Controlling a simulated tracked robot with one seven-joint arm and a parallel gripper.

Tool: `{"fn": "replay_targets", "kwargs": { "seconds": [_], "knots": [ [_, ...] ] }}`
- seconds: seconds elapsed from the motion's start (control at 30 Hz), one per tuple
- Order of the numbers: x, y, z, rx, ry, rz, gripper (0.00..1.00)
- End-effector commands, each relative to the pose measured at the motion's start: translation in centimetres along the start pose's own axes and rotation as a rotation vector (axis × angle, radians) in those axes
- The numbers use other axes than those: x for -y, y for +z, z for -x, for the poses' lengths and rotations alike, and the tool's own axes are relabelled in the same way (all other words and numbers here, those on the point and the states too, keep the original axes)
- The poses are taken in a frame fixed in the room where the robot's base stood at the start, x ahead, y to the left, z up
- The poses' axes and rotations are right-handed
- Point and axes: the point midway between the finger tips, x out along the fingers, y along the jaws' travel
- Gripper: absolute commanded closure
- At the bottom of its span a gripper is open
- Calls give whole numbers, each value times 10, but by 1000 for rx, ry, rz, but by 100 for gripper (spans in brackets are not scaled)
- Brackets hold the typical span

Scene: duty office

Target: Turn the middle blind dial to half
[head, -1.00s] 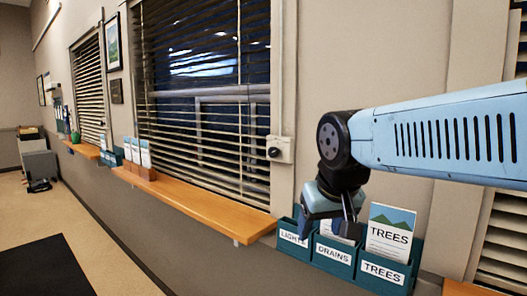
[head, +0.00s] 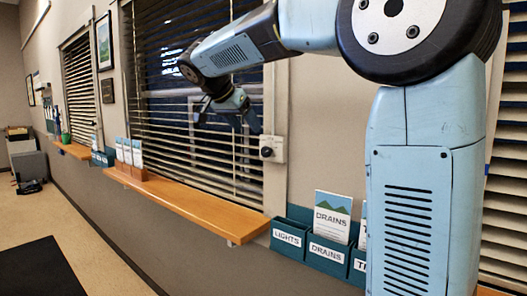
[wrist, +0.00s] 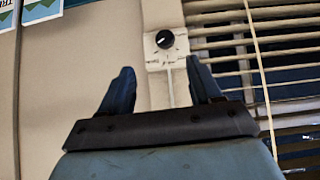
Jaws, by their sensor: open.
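The middle blind dial (head: 267,152) is a small black knob on a pale wall box, right of the middle window's blind (head: 205,180). In the wrist view the dial (wrist: 165,39) shows at top centre, with marks around it too small to read. Its exact setting cannot be told. My gripper (head: 228,126) is open and empty, in front of the blind, up and left of the dial in the head view. In the wrist view my gripper (wrist: 160,66) has its two dark fingers apart, with the dial beyond them and apart from them.
A wooden sill (head: 185,205) runs below the blind and carries leaflet holders (head: 130,158). Teal wall racks (head: 292,240) labelled LIGHTS and DRAINS hang to the right, partly behind my arm. Slats and a pale cord (wrist: 257,60) lie right of the dial in the wrist view.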

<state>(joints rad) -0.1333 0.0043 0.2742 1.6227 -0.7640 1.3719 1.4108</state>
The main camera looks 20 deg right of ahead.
Motion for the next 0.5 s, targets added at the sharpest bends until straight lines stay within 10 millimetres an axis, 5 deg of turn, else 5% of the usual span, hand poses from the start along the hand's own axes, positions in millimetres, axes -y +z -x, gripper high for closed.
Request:
{"fn": "replay_targets", "kwargs": {
  "seconds": [0.27,0.5],
  "knots": [
    [11,-5,-11,-17,7,-40,36],
    [10,-5,-50,-16,9,-39,36]
  ]
}}
